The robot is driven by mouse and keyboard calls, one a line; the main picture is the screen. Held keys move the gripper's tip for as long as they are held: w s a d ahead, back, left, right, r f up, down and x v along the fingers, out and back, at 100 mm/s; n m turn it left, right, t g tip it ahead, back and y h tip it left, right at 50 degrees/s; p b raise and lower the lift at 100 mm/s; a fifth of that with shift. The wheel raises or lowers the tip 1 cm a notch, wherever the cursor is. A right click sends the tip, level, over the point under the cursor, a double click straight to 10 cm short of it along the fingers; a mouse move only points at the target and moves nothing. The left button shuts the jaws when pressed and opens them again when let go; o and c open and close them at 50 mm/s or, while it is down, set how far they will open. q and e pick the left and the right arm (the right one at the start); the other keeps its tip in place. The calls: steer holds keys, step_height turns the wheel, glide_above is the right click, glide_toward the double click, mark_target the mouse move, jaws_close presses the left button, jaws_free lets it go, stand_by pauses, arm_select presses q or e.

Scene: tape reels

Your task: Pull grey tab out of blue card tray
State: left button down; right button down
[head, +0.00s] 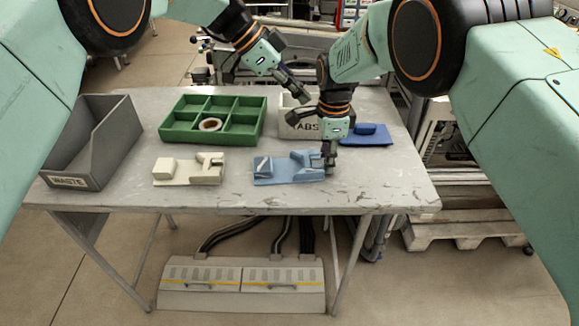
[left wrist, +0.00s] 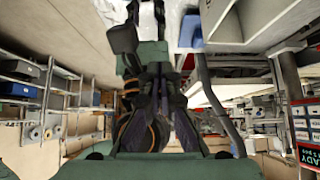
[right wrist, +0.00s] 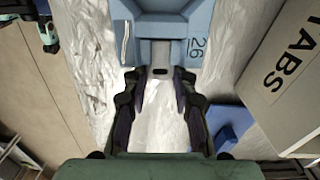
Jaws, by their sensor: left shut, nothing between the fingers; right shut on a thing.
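The light blue card tray (head: 272,174) lies on the table right of centre. In the right wrist view, its near part (right wrist: 188,18) is at the top, with "26" on it. The grey tab (right wrist: 160,52) reaches out of the tray toward me and has a dark slot near its end. My right gripper (head: 329,163) is at the tray's right end, pointing down. In its wrist view (right wrist: 159,77) its fingers close on the tab's sides. How far the tab still sits inside the tray is hidden. My left gripper (head: 303,97) is shut and empty, above the white box.
The white box marked TABS (head: 291,127) stands behind the tray. A dark blue pad (head: 375,141) with a block lies to its right. A cream tray (head: 187,174), a green divided tray (head: 180,136) holding a tape reel (head: 210,124), and a grey WASTE bin (head: 113,150) are left.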

arm_select(q)
glide_toward(304, 153)
steer(key=d+f, duration=0.2)
steer(key=d, duration=0.1)
steer(key=d+f, duration=0.1)
steer(key=shift+w+d+f, duration=0.1)
steer(key=shift+d, duration=0.3)
steer(key=shift+f, duration=0.8)
stand_by(1.4)
steer(key=shift+s+f, duration=0.2)
steer(key=shift+f, duration=0.2)
arm_select(e)
steer(key=shift+s+r, duration=0.1)
steer(key=shift+r, duration=0.05)
